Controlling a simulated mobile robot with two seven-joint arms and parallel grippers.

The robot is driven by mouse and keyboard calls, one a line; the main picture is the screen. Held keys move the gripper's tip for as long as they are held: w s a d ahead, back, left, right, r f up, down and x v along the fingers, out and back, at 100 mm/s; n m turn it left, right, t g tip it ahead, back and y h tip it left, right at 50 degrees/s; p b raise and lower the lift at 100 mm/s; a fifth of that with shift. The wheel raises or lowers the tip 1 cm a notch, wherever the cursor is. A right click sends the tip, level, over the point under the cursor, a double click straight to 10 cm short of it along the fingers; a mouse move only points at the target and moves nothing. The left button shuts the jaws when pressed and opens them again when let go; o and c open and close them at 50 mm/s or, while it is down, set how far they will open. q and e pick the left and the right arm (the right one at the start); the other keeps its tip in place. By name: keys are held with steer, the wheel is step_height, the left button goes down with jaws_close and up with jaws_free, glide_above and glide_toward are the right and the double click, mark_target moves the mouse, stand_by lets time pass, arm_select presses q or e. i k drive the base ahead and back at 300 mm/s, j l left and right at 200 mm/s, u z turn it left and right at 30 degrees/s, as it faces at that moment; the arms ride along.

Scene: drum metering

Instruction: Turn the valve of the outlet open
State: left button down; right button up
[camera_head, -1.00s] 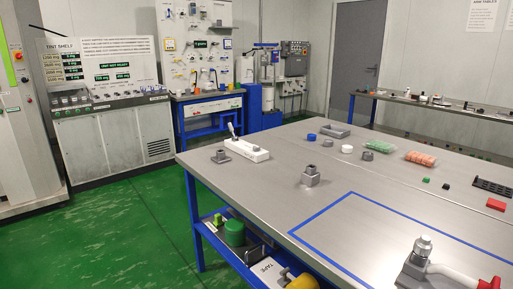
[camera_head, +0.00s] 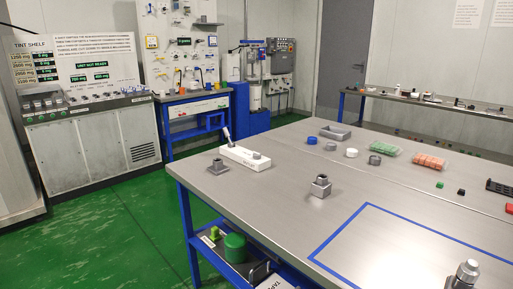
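At the back wall a blue drum-like body (camera_head: 257,117) stands beside a metal column (camera_head: 256,70) with small fittings, too small to read in detail. A grey control box (camera_head: 281,56) hangs to its right, with pipes below it.
A tint shelf (camera_head: 75,65) and a blue workbench (camera_head: 190,98) stand behind. Green floor (camera_head: 125,215) is free at left.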

mark_target(255, 155)
steer(key=i+j+z, duration=0.1)
steer(key=i+j, duration=0.2)
steer(key=i+j+z, duration=0.15)
steer(key=i+j, duration=0.15)
steer(key=j, duration=0.2)
steer(key=i+j+z, duration=0.1)
steer(key=i+j, duration=0.15)
steer(key=j, duration=0.15)
steer(key=i+j+z, duration=0.1)
steer(key=i+j, duration=0.15)
steer(key=j, duration=0.25)
